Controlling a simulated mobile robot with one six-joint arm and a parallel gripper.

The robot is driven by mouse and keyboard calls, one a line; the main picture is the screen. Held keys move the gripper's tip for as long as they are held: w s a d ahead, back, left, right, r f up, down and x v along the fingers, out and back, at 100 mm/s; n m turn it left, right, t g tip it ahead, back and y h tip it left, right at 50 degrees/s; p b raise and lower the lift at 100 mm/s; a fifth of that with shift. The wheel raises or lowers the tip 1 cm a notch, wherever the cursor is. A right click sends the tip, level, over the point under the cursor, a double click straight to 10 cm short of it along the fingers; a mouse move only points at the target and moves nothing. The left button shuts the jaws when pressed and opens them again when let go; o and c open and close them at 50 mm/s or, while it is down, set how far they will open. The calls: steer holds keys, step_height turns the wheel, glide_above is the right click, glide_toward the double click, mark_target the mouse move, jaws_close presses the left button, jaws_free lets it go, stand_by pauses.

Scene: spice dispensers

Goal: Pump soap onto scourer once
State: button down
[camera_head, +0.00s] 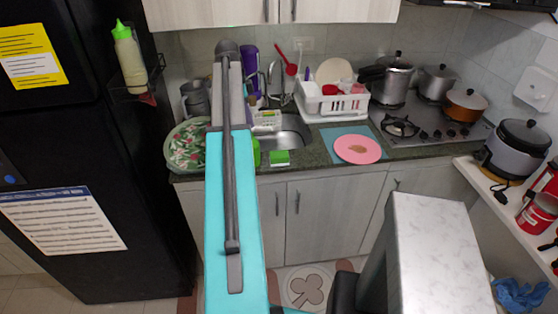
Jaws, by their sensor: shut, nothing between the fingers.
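A small bright green block, which looks like the scourer (279,157), lies on the counter's front edge in front of the sink. Just left of it stands a green object (257,153), possibly the soap dispenser. It is mostly hidden behind my teal and grey arm, so its pump top cannot be made out. My arm reaches up from the bottom of the picture across the counter. My gripper is not visible; it is hidden behind the arm links, so its distance from the soap and scourer cannot be told.
The sink (292,130) lies behind the scourer, with a white dish rack (335,103) to its right. A pink plate (357,149) sits on a blue mat. A floral plate (187,145) is left of my arm. A black fridge (70,200) stands left; a stove (425,125) is right.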

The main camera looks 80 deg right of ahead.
steer(key=shift+r+p, duration=0.6)
steer(key=shift+r, duration=0.5)
steer(key=shift+r, duration=0.15)
step_height(320, 180, up, 6)
steer(key=p, duration=0.3)
stand_by(0.6)
steer(key=shift+w, duration=0.1)
steer(key=shift+f, duration=0.2)
